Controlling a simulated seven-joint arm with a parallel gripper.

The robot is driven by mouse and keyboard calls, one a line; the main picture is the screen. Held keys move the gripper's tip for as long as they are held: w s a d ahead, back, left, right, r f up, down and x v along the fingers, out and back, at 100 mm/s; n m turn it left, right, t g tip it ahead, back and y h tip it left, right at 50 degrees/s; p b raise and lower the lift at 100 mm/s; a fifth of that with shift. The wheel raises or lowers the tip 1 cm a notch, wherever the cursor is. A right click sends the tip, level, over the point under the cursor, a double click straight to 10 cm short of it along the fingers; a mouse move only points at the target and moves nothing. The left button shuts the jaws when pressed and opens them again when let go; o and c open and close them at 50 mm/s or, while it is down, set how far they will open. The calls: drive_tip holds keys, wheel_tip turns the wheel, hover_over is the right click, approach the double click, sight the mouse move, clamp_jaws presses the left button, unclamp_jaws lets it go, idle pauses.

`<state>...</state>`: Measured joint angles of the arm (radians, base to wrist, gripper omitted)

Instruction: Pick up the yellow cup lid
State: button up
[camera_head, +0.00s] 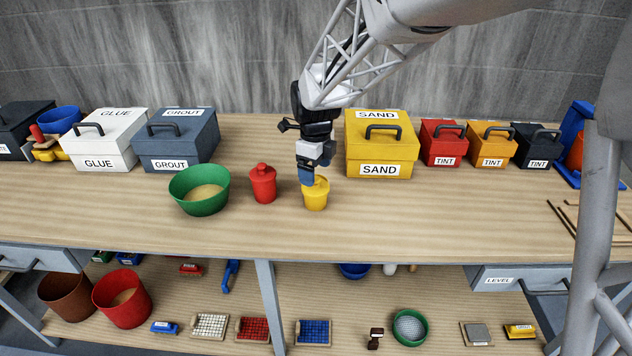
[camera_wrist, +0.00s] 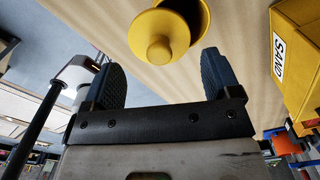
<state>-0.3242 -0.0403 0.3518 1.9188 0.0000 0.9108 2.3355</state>
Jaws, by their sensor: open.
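The yellow cup (camera_head: 316,200) stands on the bench top in front of the sand box. Its round yellow lid (camera_wrist: 158,28) with a knob shows at the top of the wrist view, with part of the cup beside it. My gripper (camera_head: 308,178) is right above the cup and hides part of the lid in the head view. In the wrist view my gripper (camera_wrist: 164,72) is open, with one blue finger on each side. The knob lies just beyond the fingertips, roughly centred between them. Nothing is held.
A red lidded cup (camera_head: 263,185) stands left of the yellow cup, and a green bowl (camera_head: 200,192) further left. The yellow sand box (camera_head: 380,150) is close behind on the right. Grout (camera_head: 178,145) and glue boxes line the back left.

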sight(316, 178)
drive_tip(key=shift+f, duration=1.8)
drive_tip(key=c, duration=1.5)
drive_tip(key=shift+c, duration=0.2)
drive_tip(key=shift+r, duration=0.85)
wheel_tip(316, 178, up, 2)
drive_tip(key=shift+s, duration=0.15)
drive_tip(key=s+d, duration=0.2)
drive_tip(key=s, duration=0.5)
drive_tip(key=s+d+r, duration=0.1)
drive_tip(key=s+d, duration=0.2)
drive_tip(key=s, duration=0.5)
drive_tip(key=shift+r, duration=0.15)
